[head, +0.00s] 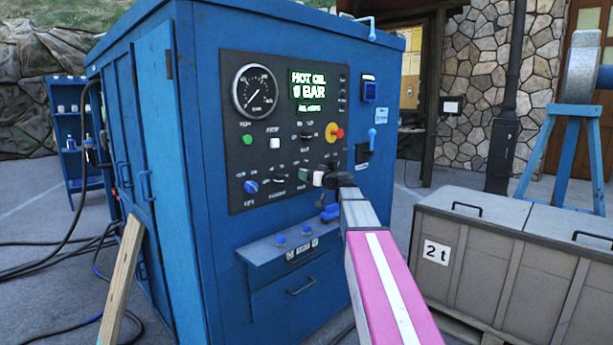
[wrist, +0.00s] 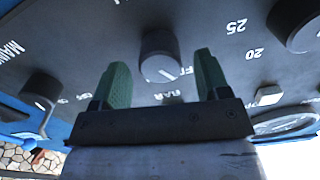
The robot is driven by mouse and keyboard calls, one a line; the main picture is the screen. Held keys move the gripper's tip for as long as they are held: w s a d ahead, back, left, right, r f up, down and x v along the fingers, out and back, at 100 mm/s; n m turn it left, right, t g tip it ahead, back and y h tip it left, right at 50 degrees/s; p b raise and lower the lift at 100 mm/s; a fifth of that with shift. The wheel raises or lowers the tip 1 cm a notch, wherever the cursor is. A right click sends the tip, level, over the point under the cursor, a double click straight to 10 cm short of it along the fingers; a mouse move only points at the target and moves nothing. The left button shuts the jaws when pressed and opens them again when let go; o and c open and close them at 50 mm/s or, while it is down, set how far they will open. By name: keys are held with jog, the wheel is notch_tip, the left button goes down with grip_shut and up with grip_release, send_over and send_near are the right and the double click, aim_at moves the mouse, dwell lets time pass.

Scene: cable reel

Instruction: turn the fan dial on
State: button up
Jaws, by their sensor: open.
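A dark round dial (wrist: 160,52) with a white pointer line sits on the panel in the wrist view. The lettering beside it is only partly legible and seems to start with F. My gripper (wrist: 161,64) is open, with one green finger on each side of this dial. A gap shows between each finger and the dial, and I cannot tell how deep the fingers reach. In the head view my gripper (head: 309,175) is at the lower right of the black control panel (head: 240,165) and hides the dial there.
Another dial (wrist: 41,88) and a larger knob (wrist: 296,25) flank it in the wrist view. The head view shows a red emergency button (head: 337,133), a gauge (head: 255,91), a lit display (head: 307,85), a blue dial (head: 250,186) and a protruding drawer ledge (head: 285,246) below.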

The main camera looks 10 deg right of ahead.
jog(key=shift+x, duration=1.05)
jog(key=c, duration=0.9)
jog(key=m, duration=0.5)
jog(key=shift+m, duration=0.4)
jog(key=m, duration=0.5)
jog(key=shift+m, duration=0.7)
